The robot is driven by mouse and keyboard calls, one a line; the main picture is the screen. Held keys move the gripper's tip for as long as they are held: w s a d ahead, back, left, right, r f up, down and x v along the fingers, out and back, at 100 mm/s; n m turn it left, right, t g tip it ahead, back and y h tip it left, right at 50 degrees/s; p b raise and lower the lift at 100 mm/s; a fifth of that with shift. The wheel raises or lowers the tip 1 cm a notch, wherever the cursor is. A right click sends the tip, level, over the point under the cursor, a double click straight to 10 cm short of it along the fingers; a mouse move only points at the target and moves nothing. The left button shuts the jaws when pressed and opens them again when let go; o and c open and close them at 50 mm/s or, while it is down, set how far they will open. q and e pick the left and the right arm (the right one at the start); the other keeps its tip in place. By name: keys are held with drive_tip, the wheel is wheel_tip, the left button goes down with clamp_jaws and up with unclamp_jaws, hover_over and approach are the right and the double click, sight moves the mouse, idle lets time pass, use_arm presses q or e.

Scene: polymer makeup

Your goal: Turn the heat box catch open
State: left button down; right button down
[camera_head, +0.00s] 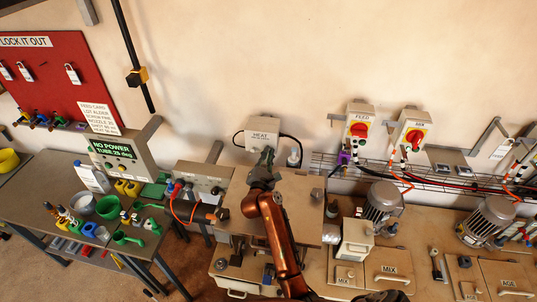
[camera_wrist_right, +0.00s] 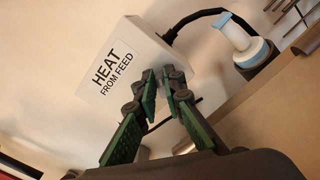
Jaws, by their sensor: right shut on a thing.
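The heat box (camera_head: 262,127) is a pale box on the back wall, labelled HEAT. In the right wrist view it fills the upper middle, tilted, and its label reads HEAT FROM FEED (camera_wrist_right: 111,68). My right gripper (camera_head: 268,154) reaches up to the lower edge of the box. In the right wrist view its green-padded fingers (camera_wrist_right: 163,85) converge at the box's lower corner. They are shut on the catch, which is mostly hidden between the fingertips, so its turn angle cannot be told. My left gripper is not in view.
A black cable (camera_head: 290,136) leaves the box's right side. A white and blue bottle (camera_head: 294,157) stands right of the gripper; it also shows in the wrist view (camera_wrist_right: 238,38). FEED (camera_head: 358,127) and AGE switches are farther right. A cluttered side table (camera_head: 50,195) is left.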

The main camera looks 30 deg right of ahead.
drive_tip(key=shift+f, duration=0.15)
drive_tip(key=c, duration=2)
unclamp_jaws()
drive_tip(key=shift+s, duration=0.15)
wheel_tip(320, 180, up, 10)
drive_tip(key=shift+r, duration=0.1)
